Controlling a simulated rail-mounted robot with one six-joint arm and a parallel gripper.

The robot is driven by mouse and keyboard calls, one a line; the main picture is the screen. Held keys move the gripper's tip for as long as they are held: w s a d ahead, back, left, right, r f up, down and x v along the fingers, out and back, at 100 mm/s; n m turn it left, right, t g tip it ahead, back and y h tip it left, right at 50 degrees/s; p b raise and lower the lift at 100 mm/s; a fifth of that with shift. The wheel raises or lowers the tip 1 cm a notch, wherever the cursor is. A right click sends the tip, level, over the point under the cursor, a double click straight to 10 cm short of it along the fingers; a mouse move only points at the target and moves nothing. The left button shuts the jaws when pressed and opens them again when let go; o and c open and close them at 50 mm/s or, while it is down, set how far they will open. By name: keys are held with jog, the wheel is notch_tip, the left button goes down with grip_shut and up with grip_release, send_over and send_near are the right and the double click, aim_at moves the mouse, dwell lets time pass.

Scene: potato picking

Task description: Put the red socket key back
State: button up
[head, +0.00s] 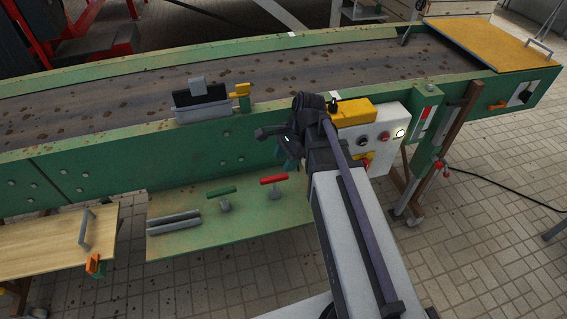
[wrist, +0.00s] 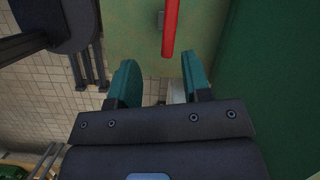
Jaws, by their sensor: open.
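The red socket key (head: 273,180) stands upright on the green shelf below the conveyor, its red cross handle on top and a grey shaft under it. In the wrist view its red handle (wrist: 170,25) lies ahead of the fingertips, at the top edge of the picture. A similar key with a green handle (head: 221,191) stands to its left. My gripper (head: 289,160) is beside the conveyor's green side wall, above and to the right of the red key in the head view. In the wrist view its two teal fingers (wrist: 160,72) are apart with nothing between them.
The green shelf (head: 185,250) also bears grey bars (head: 173,222) at its left. The conveyor's side wall (head: 130,165) runs close behind. A white control box (head: 382,140) with a yellow top is to the right. A wooden board (head: 50,240) lies left.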

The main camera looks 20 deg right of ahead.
jog(key=s+a+f+n+h, duration=0.1)
jog(key=s+a+n+h, duration=0.15)
jog(key=n, duration=0.55)
jog(key=s+a+n+h, duration=0.1)
jog(key=s+n, duration=0.3)
jog(key=n, duration=0.4)
notch_tip(320, 180, up, 10)
jog(key=p, duration=0.9)
jog(key=shift+d+f+p, duration=0.15)
jog(key=shift+p, duration=0.2)
